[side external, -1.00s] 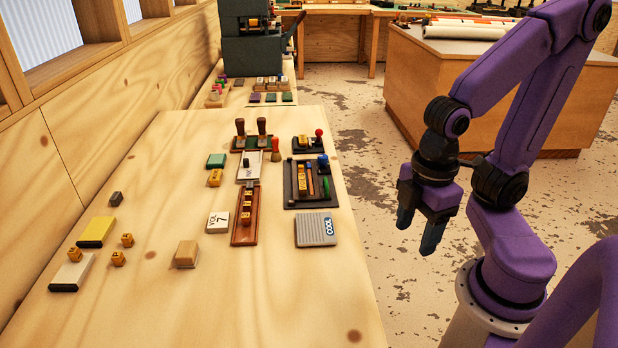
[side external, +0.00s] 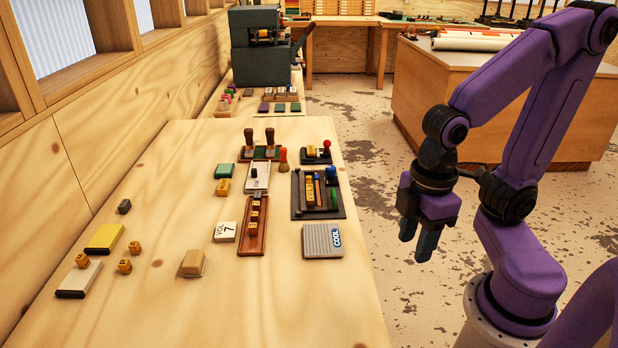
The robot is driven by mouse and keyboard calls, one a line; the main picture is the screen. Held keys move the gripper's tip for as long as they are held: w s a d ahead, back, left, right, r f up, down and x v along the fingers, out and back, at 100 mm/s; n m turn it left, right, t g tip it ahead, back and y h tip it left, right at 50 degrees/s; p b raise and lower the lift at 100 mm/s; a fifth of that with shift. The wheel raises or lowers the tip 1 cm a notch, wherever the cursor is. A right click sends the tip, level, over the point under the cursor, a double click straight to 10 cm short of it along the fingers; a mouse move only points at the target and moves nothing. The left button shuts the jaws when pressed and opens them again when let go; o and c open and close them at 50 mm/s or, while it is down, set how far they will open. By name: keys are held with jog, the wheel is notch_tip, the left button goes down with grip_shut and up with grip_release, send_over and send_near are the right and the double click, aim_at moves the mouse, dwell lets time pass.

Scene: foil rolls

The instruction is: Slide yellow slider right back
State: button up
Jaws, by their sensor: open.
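No part is clearly marked as the yellow slider. A flat yellow block (side external: 104,238) with a dark end lies on the left of the table. A dark tray (side external: 338,212) at the right holds an upright-looking yellow-orange piece (side external: 310,190) beside thin strips and a green piece. A white plate with a black knob (side external: 259,170) sits above a brown wooden rack (side external: 248,244) holding small yellow-orange blocks. My gripper (side external: 418,243) is open and empty, off the table's right edge, fingers pointing down, apart from all these things.
The wooden table (side external: 310,300) is bare at the front. A red-topped pin (side external: 283,160) and two dark-handled stamps on a green base (side external: 258,153) stand at the back.

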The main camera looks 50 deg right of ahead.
jog(key=w+r+m, duration=0.2)
jog(key=w+m, duration=0.1)
jog(key=w, duration=0.5)
jog(key=w+a+r+m, duration=0.1)
jog(key=w+m, duration=0.3)
jog(key=w, duration=0.4)
jog(key=w+r+m, duration=0.2)
jog(key=w+m, duration=0.1)
jog(key=w, duration=0.6)
jog(key=m, duration=1.1)
send_over(309, 176)
notch_tip(309, 176, down, 3)
notch_tip(309, 176, down, 16)
jog(key=shift+a+f, duration=0.1)
jog(key=shift+f, duration=0.1)
grip_shut()
